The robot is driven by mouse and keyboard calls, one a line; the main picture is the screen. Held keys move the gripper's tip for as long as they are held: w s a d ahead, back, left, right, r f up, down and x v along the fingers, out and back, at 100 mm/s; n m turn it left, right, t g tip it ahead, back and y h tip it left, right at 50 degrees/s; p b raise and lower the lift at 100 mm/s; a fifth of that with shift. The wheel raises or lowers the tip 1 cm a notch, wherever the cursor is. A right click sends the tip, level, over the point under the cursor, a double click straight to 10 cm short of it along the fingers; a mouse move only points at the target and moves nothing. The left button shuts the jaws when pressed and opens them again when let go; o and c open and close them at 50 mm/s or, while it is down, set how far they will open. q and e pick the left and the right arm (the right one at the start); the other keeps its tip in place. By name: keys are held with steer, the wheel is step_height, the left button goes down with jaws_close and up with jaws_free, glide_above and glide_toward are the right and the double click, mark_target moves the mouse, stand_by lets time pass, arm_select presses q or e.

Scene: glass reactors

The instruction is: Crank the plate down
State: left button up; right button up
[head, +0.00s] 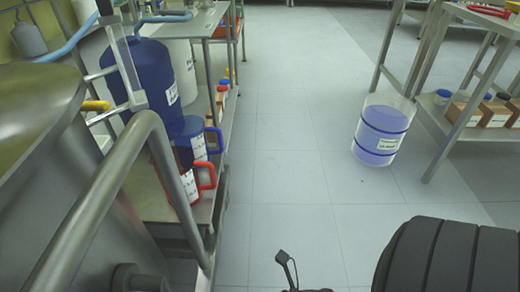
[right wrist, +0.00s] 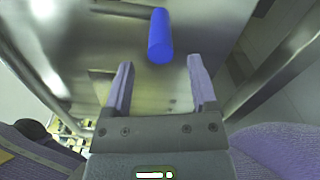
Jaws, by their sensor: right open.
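In the right wrist view, a blue cylindrical handle (right wrist: 159,38) stands out in front of a shiny metal surface (right wrist: 85,45). A grey metal bar (right wrist: 120,9) runs close to the handle's far end; I cannot tell whether they join. My right gripper (right wrist: 160,66) is open, its two fingers pointing toward the handle. The handle lies roughly in line with the gap between the fingers, and nothing is gripped. The crank handle does not show clearly in the head view, and I cannot make out the plate. My left gripper is in neither view.
A steel tank with a thick rail (head: 105,205) fills the left of the head view. Beside it, a shelf holds a blue drum (head: 148,72) and jugs (head: 200,140). A clear bucket (head: 382,132) stands by the right-hand rack (head: 455,110). The floor between is free.

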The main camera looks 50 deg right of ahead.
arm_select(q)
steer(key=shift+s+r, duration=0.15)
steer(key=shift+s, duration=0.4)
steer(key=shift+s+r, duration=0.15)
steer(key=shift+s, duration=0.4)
arm_select(e)
steer(key=shift+v, duration=2.35)
